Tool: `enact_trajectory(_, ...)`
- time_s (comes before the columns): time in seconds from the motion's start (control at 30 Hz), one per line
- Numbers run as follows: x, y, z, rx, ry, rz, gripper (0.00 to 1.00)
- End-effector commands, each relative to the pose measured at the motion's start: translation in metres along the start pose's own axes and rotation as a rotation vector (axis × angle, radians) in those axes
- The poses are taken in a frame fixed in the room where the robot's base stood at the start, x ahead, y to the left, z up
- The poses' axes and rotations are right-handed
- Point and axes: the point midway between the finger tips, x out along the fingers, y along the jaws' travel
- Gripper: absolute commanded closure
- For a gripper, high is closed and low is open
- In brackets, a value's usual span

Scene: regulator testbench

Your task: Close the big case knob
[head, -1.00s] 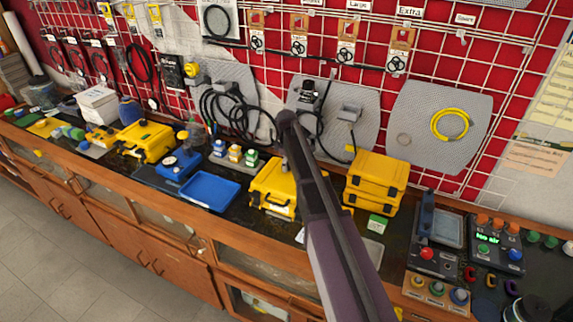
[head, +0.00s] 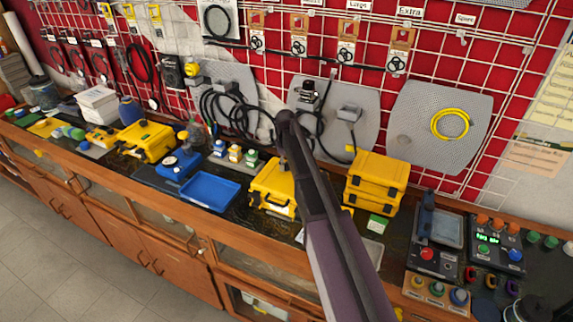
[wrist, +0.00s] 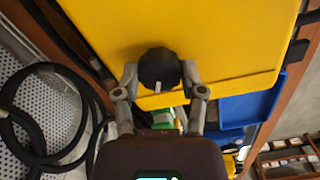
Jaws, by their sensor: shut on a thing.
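The big yellow case (head: 273,188) stands shut on the bench just left of my arm in the head view; my arm covers its right part. In the wrist view its yellow surface (wrist: 215,40) fills the upper middle. A black round knob (wrist: 158,66) with a small pale mark sits near the case's edge. My gripper (wrist: 159,76) has a finger on each side of the knob and is shut on it. In the head view the knob and fingertips are mostly hidden by my arm.
A blue tray (head: 208,192) lies left of the case. Stacked yellow cases (head: 376,178) stand to the right, close to my arm. A control panel with a green display (head: 489,238) is farther right. Black cables (wrist: 45,125) hang beside my gripper in the wrist view.

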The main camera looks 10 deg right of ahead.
Motion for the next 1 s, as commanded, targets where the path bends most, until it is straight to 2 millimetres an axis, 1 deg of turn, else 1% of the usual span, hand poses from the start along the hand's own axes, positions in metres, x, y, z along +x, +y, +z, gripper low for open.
enact_trajectory(0.07, 0.0005, -0.0023, -0.0003, 0.07, -0.003, -0.005, 0.95)
enact_trajectory(0.7, 0.0006, -0.0014, 0.0002, 0.678, -0.031, -0.01, 0.95)
enact_trajectory(1.0, 0.0006, -0.0019, -0.0004, 0.938, -0.042, -0.011, 0.95)
